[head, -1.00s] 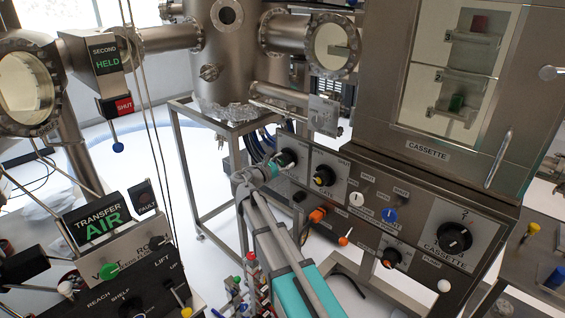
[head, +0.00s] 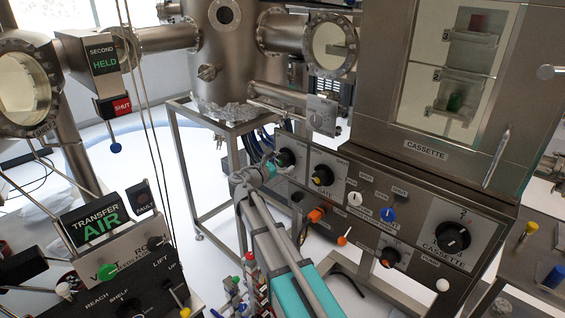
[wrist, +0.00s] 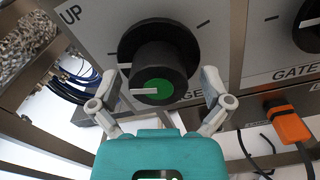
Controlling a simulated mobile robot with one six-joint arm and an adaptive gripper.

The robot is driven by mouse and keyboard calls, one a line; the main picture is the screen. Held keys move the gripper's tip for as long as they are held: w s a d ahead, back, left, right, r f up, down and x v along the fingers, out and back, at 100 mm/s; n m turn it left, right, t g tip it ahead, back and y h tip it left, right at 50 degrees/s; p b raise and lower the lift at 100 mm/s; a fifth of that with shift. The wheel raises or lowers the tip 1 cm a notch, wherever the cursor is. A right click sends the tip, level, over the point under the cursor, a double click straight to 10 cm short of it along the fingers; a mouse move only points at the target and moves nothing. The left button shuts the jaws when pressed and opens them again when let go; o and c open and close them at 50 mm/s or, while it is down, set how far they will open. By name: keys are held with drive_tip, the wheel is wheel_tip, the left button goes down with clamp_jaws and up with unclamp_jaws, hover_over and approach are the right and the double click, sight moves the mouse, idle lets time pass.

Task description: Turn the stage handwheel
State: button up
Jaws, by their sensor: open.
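The stage handwheel is a black round knob with a green cap and a white pointer line (wrist: 158,62). It sits on a grey plate marked "UP" at the left, and its name label is partly hidden by the knob. In the head view it is the leftmost knob (head: 286,158) on the dark control panel. My gripper (wrist: 158,92) is open, with one finger on each side of the knob's lower part in the wrist view. I cannot tell whether either finger touches it. In the head view my gripper (head: 272,168) is at the knob's lower left.
The gate knob (head: 321,175) is to the right of the handwheel. An orange connector (wrist: 288,122) with a black cable is below it. The cassette knob (head: 453,237) is further right. A metal frame and blue hoses (wrist: 78,88) are to the left.

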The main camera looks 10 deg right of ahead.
drive_tip(key=v, duration=1.1)
drive_tip(key=shift+s+a, duration=0.25)
drive_tip(key=shift+a, duration=0.05)
drive_tip(key=s+d+f+m+g+y+p, duration=0.6)
drive_tip(key=s+d+f+m+g, duration=0.1)
drive_tip(key=s+d+m, duration=0.45)
drive_tip(key=s+a+f+m+g+y+p, duration=0.1)
drive_tip(key=s+a+m+g+y+p, duration=0.1)
drive_tip(key=s+m+y, duration=0.6)
drive_tip(key=shift+s+f+m+g+y+p, duration=0.3)
drive_tip(key=shift+s+m+g+p, duration=0.6)
drive_tip(key=shift+s+m, duration=0.4)
drive_tip(key=shift+a, duration=0.15)
drive_tip(key=shift+c, duration=0.2)
